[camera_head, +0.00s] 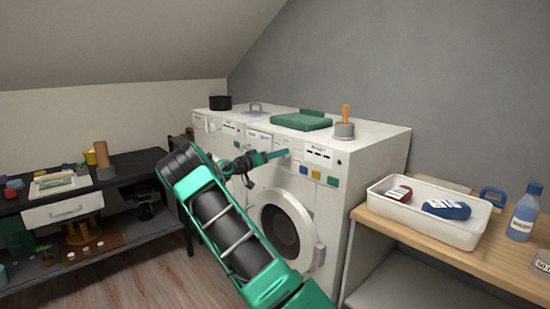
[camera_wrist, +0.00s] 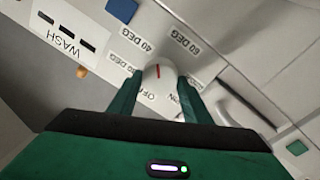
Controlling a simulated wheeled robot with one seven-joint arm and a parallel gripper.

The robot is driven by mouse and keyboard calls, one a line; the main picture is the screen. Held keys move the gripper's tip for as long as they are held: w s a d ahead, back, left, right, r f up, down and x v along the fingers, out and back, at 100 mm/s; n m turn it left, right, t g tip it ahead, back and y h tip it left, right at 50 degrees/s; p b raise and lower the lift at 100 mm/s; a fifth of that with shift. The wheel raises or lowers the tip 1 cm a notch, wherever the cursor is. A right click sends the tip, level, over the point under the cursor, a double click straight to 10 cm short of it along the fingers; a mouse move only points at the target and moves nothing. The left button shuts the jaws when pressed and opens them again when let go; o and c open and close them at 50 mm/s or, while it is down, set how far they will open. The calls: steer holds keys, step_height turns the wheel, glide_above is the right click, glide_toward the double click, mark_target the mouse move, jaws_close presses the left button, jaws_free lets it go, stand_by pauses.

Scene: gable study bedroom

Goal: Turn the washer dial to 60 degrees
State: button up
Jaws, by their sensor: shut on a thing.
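The white washer (camera_head: 335,230) stands against the grey wall, its round door (camera_head: 282,228) facing front. In the wrist view its white dial (camera_wrist: 158,82) has a red pointer line. The line points up in the picture, between the "40 DEG" label (camera_wrist: 138,40) and the "60 DEG" label (camera_wrist: 186,44). Another degree label is partly covered at the left, and "OFF" shows below the dial. My gripper (camera_wrist: 160,88) is shut on the dial, one green finger on each side. In the head view my gripper (camera_head: 280,154) reaches the control panel; the dial is hard to make out there.
A wooden table at right holds a white tray (camera_head: 385,210) and a blue bottle (camera_head: 523,215). A dark cluttered bench (camera_head: 120,172) stands at left.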

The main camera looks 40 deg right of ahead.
steer(key=shift+w+a+f+m+y, duration=0.1)
steer(key=shift+f+m+y, duration=0.05)
steer(key=shift+m, duration=1.8)
steer(key=shift+f+m+y, duration=0.15)
steer(key=shift+m, duration=1.8)
steer(key=o, duration=1)
steer(key=shift+w, duration=0.1)
steer(key=shift+o, duration=0.3)
steer(key=shift+r, duration=0.15)
